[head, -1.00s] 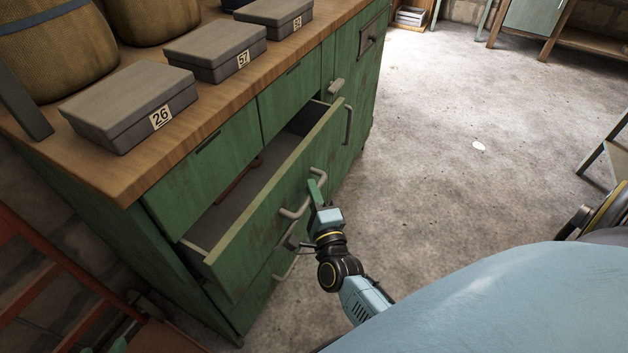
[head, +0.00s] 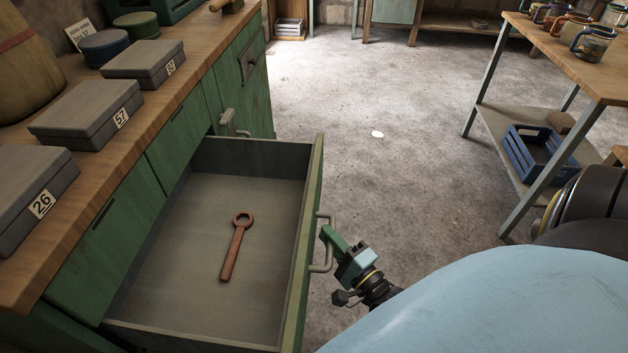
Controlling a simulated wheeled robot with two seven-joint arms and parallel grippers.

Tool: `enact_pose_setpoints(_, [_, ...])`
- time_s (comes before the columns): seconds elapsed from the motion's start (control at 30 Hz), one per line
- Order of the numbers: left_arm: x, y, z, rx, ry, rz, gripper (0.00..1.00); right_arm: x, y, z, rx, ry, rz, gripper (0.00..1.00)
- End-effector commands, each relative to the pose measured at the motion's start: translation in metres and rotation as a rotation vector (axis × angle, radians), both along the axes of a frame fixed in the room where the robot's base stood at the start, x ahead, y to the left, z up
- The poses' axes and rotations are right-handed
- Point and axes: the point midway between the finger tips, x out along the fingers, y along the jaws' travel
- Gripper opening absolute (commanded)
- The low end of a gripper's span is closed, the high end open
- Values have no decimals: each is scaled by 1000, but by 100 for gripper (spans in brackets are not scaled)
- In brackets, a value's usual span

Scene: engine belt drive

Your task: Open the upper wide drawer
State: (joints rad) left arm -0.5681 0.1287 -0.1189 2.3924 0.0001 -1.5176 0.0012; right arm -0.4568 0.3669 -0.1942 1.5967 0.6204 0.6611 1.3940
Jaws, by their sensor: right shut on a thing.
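The upper wide drawer (head: 150,332) of the green cabinet is pulled far out, and its inside is in full view. A rusty ring-headed wrench (head: 235,250) lies on its floor. My right gripper (head: 327,237) is at the handle (head: 325,255) on the drawer's front, shut on it. The fingers partly cover the handle. My left gripper is not in view.
Grey boxes labelled 26 (head: 35,185), 57 (head: 90,115) and another (head: 148,62) stand on the wooden worktop. A table with mugs (head: 590,45) and a blue crate (head: 540,150) stands at right.

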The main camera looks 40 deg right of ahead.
Motion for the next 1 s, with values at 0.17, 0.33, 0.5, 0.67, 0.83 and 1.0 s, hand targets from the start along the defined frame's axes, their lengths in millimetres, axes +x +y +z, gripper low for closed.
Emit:
enact_pose_setpoints(0.17, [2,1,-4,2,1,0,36,-8,-7,0,-2,1,0,0])
enact_pose_setpoints(0.33, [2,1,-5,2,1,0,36,-9,-9,0,-1,0,-1,0])
enact_pose_setpoints(0.5, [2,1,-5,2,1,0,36,-9,-9,0,-1,0,-2,0])
enact_pose_setpoints(0.67, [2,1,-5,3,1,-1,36,-9,-9,0,-1,0,-2,26])
enact_pose_setpoints(0.83, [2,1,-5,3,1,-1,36,-9,-9,0,-1,0,-2,36])
enact_pose_setpoints(1.0, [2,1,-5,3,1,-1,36,-9,-9,0,-1,0,-2,36])
